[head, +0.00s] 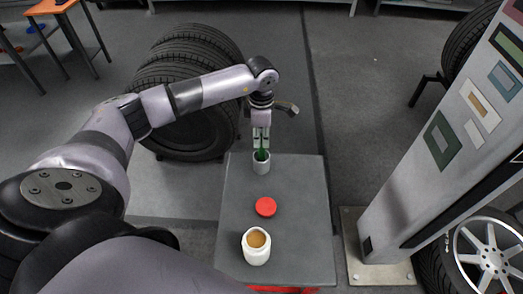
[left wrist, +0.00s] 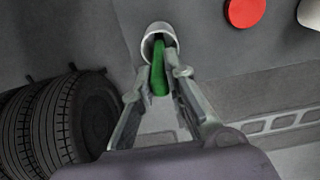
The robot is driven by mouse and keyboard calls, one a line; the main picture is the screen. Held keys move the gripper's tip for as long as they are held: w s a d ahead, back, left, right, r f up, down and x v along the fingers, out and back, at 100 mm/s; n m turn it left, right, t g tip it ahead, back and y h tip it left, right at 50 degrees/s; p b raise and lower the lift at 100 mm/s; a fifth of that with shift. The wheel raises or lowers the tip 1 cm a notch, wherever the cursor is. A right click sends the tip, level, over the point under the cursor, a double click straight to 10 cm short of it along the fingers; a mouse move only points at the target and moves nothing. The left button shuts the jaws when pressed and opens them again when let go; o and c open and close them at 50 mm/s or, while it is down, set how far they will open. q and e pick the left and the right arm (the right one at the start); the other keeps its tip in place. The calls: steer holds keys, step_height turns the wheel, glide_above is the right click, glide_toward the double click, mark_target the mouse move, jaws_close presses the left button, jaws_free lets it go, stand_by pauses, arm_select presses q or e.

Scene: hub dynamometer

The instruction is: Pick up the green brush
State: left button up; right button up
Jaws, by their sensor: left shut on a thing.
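The green brush (head: 261,153) stands in a small white cup (head: 261,167) at the far part of the grey table top (head: 298,215). My left gripper (head: 261,142) is above the cup and shut on the brush's upper part. In the left wrist view the green brush (left wrist: 160,78) lies between the two fingers (left wrist: 158,85), and its lower end is hidden inside the white cup (left wrist: 157,33). My right gripper is not in view.
A red lid (head: 266,206) and an open white jar (head: 256,246) with tan contents stand nearer on the table. Stacked tyres (head: 190,90) are behind it to the left. A grey machine column (head: 440,150) stands to the right.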

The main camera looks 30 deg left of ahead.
arm_select(q)
jaws_close()
step_height(320, 180, up, 20)
steer(key=p, duration=1.2)
steer(key=shift+p, duration=0.4)
